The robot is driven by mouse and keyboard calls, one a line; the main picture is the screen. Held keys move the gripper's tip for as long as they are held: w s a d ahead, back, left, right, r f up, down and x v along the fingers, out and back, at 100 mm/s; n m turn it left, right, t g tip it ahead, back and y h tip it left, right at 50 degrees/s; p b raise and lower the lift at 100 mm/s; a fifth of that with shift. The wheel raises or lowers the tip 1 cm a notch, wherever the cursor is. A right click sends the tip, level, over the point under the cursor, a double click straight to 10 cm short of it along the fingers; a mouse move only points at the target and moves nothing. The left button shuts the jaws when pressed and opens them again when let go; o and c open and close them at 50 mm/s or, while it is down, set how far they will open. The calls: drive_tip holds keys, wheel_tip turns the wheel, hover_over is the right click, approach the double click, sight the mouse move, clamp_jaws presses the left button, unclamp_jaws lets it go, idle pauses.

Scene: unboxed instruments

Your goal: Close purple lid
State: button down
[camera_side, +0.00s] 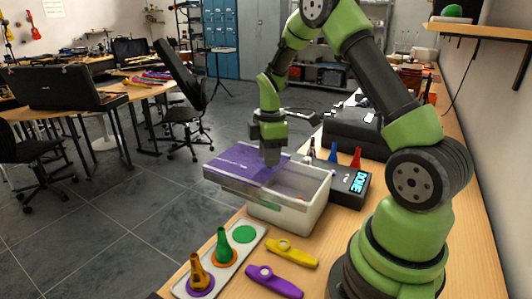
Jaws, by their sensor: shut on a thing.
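The purple lid (232,166) is flat and lies across the left part of the pale, open-topped box (280,213). It sticks out past the box's left side, and the box's right part is uncovered, with its inside in view. My gripper (271,160) points down at the lid's right end and is shut there. Its fingertips look to be on a part of the lid, but the exact contact is too small to tell.
A white tray (211,280) with orange and green cones stands in front. A yellow kazoo (291,253) and a purple kazoo (273,282) lie on the table. A black device with a lit "DONE" sign (357,182) stands right of the box, small cones behind it.

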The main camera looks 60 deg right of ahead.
drive_tip(key=s, duration=1.2)
drive_tip(key=shift+s, duration=0.15)
drive_tip(key=c, duration=0.9)
unclamp_jaws()
drive_tip(key=shift+r, duration=0.15)
wheel_tip(320, 180, up, 10)
drive_tip(key=shift+a, duration=0.1)
